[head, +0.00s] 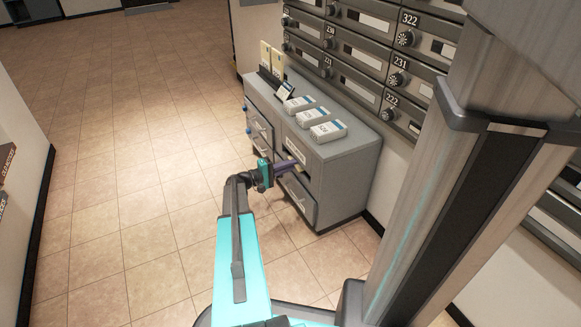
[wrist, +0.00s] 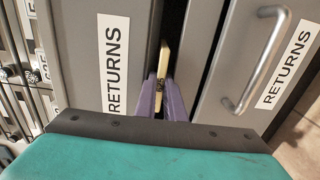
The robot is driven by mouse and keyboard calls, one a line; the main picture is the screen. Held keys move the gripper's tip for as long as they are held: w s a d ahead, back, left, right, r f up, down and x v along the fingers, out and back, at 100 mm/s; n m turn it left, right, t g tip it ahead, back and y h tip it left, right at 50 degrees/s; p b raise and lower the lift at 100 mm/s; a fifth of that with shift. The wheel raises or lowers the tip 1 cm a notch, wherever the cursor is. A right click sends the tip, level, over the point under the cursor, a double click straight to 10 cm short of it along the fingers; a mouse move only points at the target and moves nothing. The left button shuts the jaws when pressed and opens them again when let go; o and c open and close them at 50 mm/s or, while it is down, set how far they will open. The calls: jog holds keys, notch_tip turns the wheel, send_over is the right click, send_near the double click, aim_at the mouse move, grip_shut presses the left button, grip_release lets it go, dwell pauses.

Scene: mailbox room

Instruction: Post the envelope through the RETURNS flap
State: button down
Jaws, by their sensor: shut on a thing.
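My gripper (head: 291,165) is at the front of a grey cabinet (head: 345,170), with its purple fingers (wrist: 167,95) pointing into a dark gap. It is shut on a thin cream envelope (wrist: 164,58), seen edge-on between the fingers; in the head view little of it shows. In the wrist view a grey panel with a RETURNS label (wrist: 113,64) is left of the gap. A drawer front with a bar handle (wrist: 262,60) and another RETURNS label (wrist: 284,72) is right of it. The envelope's far end is hidden, so I cannot tell how deep it sits or whether it touches the edges.
White boxes (head: 320,131) and a dark holder with upright cards (head: 270,62) stand on the cabinet top. Numbered mailboxes (head: 350,60) line the wall behind. A grey pillar (head: 470,170) is at the right. The tiled floor (head: 130,150) at the left is clear.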

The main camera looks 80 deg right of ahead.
jog(key=shift+s+d, duration=0.25)
jog(key=shift+s, duration=0.1)
jog(key=c, duration=1.8)
grip_release()
jog(key=shift+o, duration=0.2)
jog(key=shift+w, duration=0.1)
jog(key=shift+v, duration=4.45)
